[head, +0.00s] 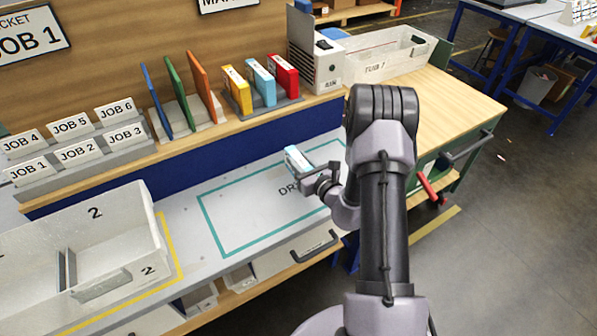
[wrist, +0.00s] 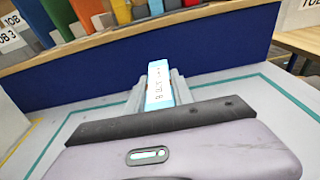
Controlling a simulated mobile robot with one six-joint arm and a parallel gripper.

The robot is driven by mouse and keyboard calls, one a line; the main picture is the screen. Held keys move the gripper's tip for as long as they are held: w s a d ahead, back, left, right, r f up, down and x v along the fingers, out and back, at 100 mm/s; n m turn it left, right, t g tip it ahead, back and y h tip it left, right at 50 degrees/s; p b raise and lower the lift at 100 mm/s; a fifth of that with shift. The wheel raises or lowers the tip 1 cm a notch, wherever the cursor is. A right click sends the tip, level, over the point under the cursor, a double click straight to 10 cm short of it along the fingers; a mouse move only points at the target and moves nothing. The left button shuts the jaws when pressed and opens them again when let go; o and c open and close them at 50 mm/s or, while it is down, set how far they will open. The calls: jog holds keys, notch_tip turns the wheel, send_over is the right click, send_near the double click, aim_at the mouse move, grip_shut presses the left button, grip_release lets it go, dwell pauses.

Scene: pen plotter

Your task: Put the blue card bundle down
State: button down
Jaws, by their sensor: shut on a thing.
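The blue card bundle (wrist: 159,84) is a light blue block with a white lettered label. My gripper (wrist: 157,88) is shut on it, with a finger on each side in the wrist view. In the head view the bundle (head: 297,160) sticks out from my gripper (head: 308,174) over the right part of a teal outlined rectangle (head: 222,245) marked with partly hidden "DR" lettering. I cannot tell whether the bundle touches the surface. My arm hides the right end of the rectangle.
A rack (head: 272,106) at the back holds yellow, light blue and red bundles. Blue, green and orange boards (head: 174,92) stand left of it. A white bin marked 2 (head: 125,235) stands at the left. The rectangle's left part is clear.

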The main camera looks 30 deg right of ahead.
notch_tip(320, 180, down, 4)
jog(key=shift+a+b, duration=0.1)
jog(key=shift+b, duration=1)
jog(key=shift+r, duration=0.2)
jog(key=c, duration=1.5)
grip_release()
jog(key=shift+f, duration=0.2)
jog(key=o, duration=0.4)
jog(key=shift+r, duration=0.15)
